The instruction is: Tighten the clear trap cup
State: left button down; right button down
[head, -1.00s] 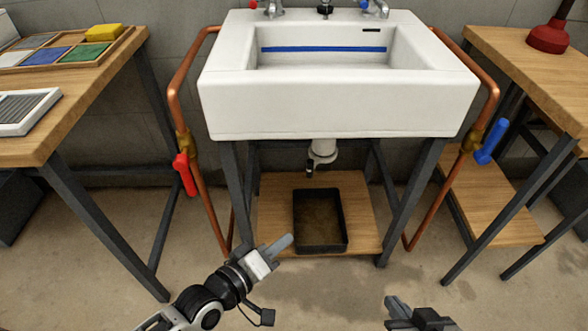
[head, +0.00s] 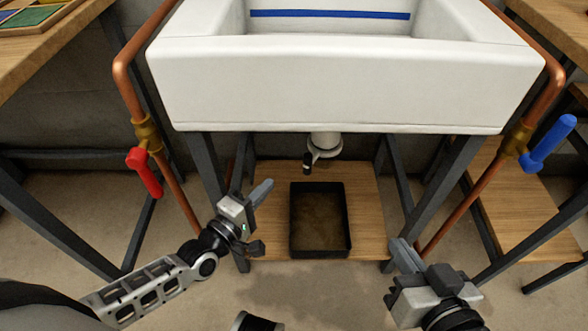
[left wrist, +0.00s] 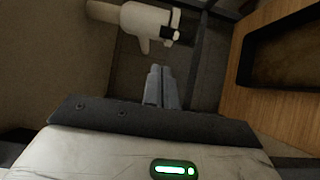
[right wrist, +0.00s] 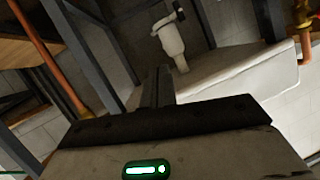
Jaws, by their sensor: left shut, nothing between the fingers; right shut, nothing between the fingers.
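The drain trap (head: 325,143) hangs under the middle of the white sink. It has a pale body and a small dark fitting at its lower left. The trap also shows in the left wrist view (left wrist: 146,22) and in the right wrist view (right wrist: 172,38). I cannot clearly tell the clear cup from the rest of the trap. My left gripper (head: 263,191) is shut and empty, below and left of the trap. My right gripper (head: 404,252) is shut and empty, lower and right of the trap. Neither gripper touches the trap.
A dark tray (head: 343,251) sits on the wooden shelf (head: 367,180) under the sink (head: 330,95). Sink legs flank the shelf. Copper pipes with a red valve handle (head: 146,172) and a blue one (head: 549,143) stand at the sides. Wooden benches stand left and right.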

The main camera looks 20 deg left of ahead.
pick_arm(q)
jog(key=f+b+x, duration=0.1)
jog(key=b+x, duration=0.2)
jog(key=x, duration=0.7)
jog(key=shift+f+b, duration=0.3)
jog(key=shift+f, duration=0.1)
pick_arm(e)
jog(key=shift+w+a+r+m+t+y, duration=0.15)
jog(key=shift+a+r+m+t+y, duration=0.35)
jog(key=shift+a+t+y, duration=0.25)
jog(key=shift+d+r, duration=0.1)
